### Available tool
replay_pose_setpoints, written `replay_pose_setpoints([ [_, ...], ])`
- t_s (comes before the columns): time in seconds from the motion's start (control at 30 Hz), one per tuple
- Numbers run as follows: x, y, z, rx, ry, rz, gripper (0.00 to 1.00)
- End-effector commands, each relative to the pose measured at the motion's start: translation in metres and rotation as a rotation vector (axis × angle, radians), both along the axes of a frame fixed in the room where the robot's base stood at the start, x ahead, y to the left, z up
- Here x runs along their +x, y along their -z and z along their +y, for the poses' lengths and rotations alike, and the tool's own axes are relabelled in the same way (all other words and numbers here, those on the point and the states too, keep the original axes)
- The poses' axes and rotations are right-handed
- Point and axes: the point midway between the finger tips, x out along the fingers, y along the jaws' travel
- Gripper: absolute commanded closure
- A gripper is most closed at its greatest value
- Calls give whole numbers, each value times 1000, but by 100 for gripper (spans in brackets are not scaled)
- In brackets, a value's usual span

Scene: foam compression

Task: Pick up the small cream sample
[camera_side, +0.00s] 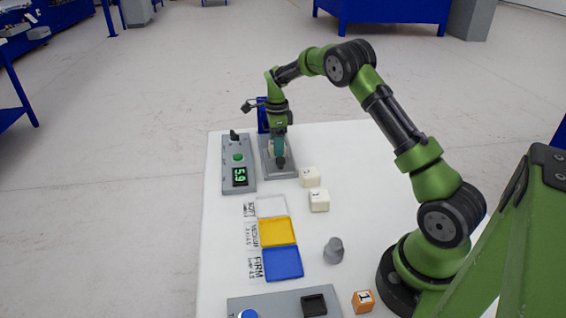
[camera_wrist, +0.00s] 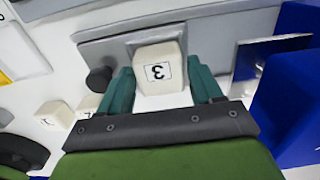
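Several cream cubes are in view. One marked 3 (camera_wrist: 160,70) is between my gripper's teal fingers (camera_wrist: 164,88) in the wrist view, over the grey plate (camera_wrist: 95,48). The fingers flank it closely; I cannot tell whether they press on it. In the side view my gripper (camera_side: 280,163) points down over the grey plate (camera_side: 265,162) and mostly hides this cube. Two other cream cubes stand on the white table, one farther (camera_side: 310,177) and one nearer marked 1 (camera_side: 319,201).
A grey box with a green display reading 5.9 (camera_side: 240,176) is left of the plate. A blue upright (camera_side: 262,115) stands behind. White, yellow (camera_side: 278,232) and blue (camera_side: 283,264) pads lie nearer, with a grey knob-like piece (camera_side: 334,250) and an orange cube (camera_side: 363,301).

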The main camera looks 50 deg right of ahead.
Motion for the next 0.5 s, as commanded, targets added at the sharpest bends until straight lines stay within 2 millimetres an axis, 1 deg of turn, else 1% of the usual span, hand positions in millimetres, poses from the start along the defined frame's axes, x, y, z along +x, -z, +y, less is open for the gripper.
replay_pose_setpoints([
  [0.03,0,0,0,0,0,0,43],
  [0.2,0,0,0,-1,0,-1,69],
  [0.3,0,-1,0,-1,0,-1,81],
  [0.5,0,-1,0,-1,0,-1,81],
])
